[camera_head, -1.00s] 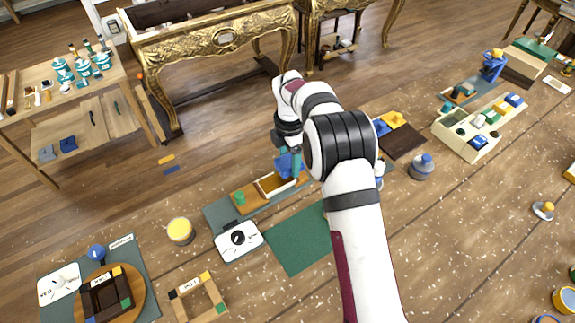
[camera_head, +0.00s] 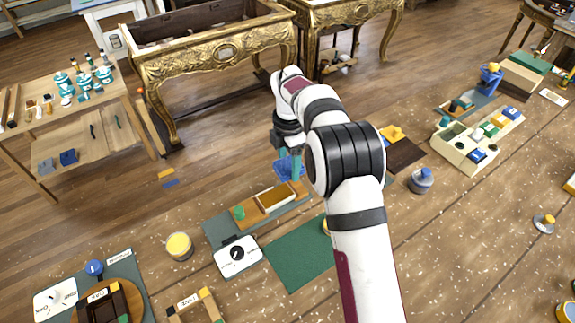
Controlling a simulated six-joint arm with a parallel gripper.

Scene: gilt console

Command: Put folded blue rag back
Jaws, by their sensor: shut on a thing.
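My gripper (camera_head: 289,167), with teal fingers, is shut on the folded blue rag (camera_head: 287,172). The rag hangs in the air beyond the far edge of the speckled bench, behind the wooden tray. The fingers partly hide the rag. The wooden tray (camera_head: 246,225) lies on a grey mat and carries a cream-coloured block and a green knob.
A yellow-topped jar (camera_head: 179,245), a white dial box (camera_head: 238,257) and a green mat (camera_head: 300,255) lie on the bench. A grey-blue pot (camera_head: 421,180) stands to the right. The gilt console (camera_head: 220,52) stands beyond open wooden floor.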

